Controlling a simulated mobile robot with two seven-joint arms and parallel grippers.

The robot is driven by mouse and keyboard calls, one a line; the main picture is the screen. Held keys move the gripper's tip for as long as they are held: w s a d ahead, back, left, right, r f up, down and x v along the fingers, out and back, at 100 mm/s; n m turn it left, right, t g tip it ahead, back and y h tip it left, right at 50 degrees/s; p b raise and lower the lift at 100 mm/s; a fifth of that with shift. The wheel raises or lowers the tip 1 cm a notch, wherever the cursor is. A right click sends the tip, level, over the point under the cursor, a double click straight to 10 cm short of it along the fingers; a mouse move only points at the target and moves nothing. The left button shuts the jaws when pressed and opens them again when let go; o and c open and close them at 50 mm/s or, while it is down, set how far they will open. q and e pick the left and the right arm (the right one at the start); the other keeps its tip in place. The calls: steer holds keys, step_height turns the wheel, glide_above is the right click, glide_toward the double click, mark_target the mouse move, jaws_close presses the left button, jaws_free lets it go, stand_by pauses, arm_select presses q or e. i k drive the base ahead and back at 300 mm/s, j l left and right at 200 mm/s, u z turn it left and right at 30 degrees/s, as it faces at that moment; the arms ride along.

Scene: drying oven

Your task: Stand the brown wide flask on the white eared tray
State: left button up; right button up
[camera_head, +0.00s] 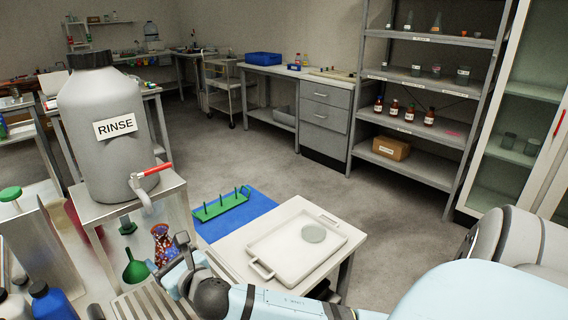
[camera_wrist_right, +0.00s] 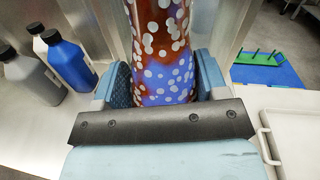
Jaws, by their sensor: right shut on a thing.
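My right gripper (camera_head: 172,260) is shut on a spotted vessel (camera_head: 161,241), brown-red and blue with white dots. In the right wrist view the vessel (camera_wrist_right: 163,50) stands between the two blue finger pads of the gripper (camera_wrist_right: 163,84). Its top is cut off there, and I cannot tell whether its base touches the bench. The white eared tray (camera_head: 265,238) lies on a pale table to the right of the gripper, with a flat grey-green disc (camera_head: 314,233) on it. The tray's edge also shows in the right wrist view (camera_wrist_right: 266,143). My left gripper is not in view.
A large grey RINSE canister (camera_head: 105,150) with a red-handled tap stands on a metal stand close by. A green funnel (camera_head: 135,268) is beside the vessel. A green peg rack (camera_head: 220,206) lies on a blue mat (camera_head: 262,202) behind the tray. Bottles (camera_wrist_right: 68,62) stand left.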

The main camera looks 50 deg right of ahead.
mark_target(276, 259)
steer(key=l, duration=0.6)
steer(key=k+l+u, duration=0.15)
steer(key=l, duration=1.1)
